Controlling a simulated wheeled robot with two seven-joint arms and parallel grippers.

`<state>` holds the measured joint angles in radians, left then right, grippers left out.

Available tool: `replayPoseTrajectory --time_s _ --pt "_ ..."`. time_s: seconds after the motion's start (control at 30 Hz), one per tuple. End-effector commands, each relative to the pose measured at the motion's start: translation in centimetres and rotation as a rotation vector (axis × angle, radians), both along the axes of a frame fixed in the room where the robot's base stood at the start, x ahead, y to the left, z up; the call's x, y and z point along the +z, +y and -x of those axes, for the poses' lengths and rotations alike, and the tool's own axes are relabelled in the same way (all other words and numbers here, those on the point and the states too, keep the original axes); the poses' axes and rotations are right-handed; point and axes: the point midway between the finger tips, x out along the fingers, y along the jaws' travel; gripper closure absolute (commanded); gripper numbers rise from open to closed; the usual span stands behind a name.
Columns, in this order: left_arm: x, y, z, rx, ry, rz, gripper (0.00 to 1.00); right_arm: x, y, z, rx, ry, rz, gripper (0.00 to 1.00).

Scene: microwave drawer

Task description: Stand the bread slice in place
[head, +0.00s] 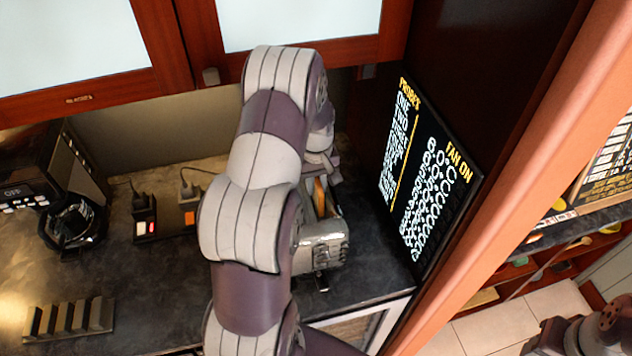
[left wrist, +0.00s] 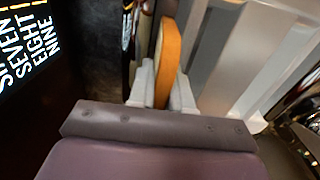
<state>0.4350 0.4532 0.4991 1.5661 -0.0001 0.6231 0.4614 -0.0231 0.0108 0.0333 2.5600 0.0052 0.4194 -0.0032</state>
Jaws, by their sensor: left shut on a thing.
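The bread slice (left wrist: 168,55) is orange-brown and shows edge-on, upright between the fingers of my left gripper (left wrist: 163,88) in the left wrist view. The gripper is shut on it. In the head view my left gripper (head: 320,165) is largely hidden by my own arm. A sliver of the bread slice (head: 320,196) shows just below it, at the silver toaster (head: 322,243). I cannot tell how deep the slice sits in the toaster. A grey slotted rack (head: 68,318) stands at the front left of the counter.
A dark appliance with a display (head: 25,190) stands at the left. A black lettered panel (head: 425,175) rises close to the right of the toaster. The counter between rack and toaster is partly hidden by my arm.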

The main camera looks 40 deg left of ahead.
Motion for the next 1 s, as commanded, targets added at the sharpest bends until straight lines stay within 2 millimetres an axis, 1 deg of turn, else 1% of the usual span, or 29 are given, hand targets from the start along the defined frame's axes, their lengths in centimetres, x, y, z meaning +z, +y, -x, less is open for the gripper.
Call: replayPoseTrajectory --time_s 0.3,0.33,0.4,0.67,0.77,0.87,1.0 --pt "-0.9 0.0 0.0 0.0 0.0 0.0 1.0 -0.6 0.0 0.0 0.0 0.0 0.0 0.57" --pt "-0.8 0.0 0.0 0.0 0.0 0.0 0.72 -0.5 0.0 0.0 0.0 0.0 0.0 0.57" --pt "-0.8 0.0 0.0 0.0 0.0 0.0 0.52 -0.5 0.0 0.0 0.0 0.0 0.0 0.57" --pt "-0.7 0.0 0.0 0.0 0.0 0.0 0.52 -0.5 0.0 0.0 0.0 0.0 0.0 0.57" --pt "-0.1 0.0 -0.1 0.0 -0.003 -0.002 0.52 -1.1 0.0 0.0 0.0 0.0 0.0 0.57" --pt "1.7 0.1 -0.1 0.0 -0.007 -0.004 0.52 -2.2 0.0 0.0 0.0 0.0 0.0 0.57" --pt "5.6 0.1 -0.1 0.0 -0.007 -0.004 0.52 -3.7 0.0 0.0 0.0 0.0 0.0 0.57"
